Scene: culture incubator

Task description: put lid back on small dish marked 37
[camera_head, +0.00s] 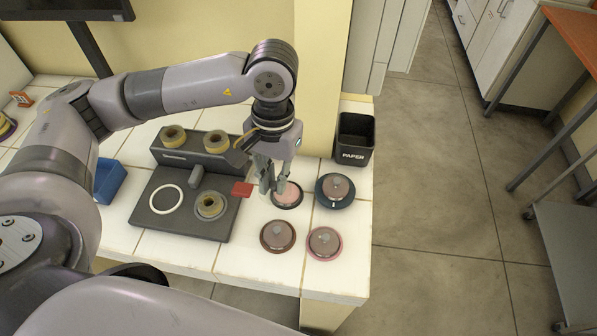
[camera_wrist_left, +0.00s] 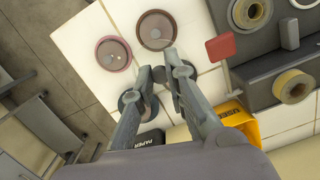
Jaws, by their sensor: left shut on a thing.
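My left gripper (camera_head: 272,188) points down at the left edge of a small dark-rimmed dish (camera_head: 290,194) with a pink face. Its fingers are close together, and they also show in the left wrist view (camera_wrist_left: 160,72). They are shut on what I take to be the lid; the fingers mostly hide it, and I cannot tell whether it touches the dish. Other round dishes stand nearby: a blue-rimmed one (camera_head: 335,190) to the right, a brown one (camera_head: 278,237) in front and a pink-rimmed one (camera_head: 324,243) front right. No mark 37 is legible. My right gripper is not in view.
A dark device (camera_head: 150,225) with tape-like rolls stands left of the dishes, with a red square piece (camera_head: 242,189) by the gripper. A black PAPER bin (camera_head: 354,138) stands behind. A yellow box (camera_wrist_left: 236,117) shows in the wrist view. The counter ends at the right.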

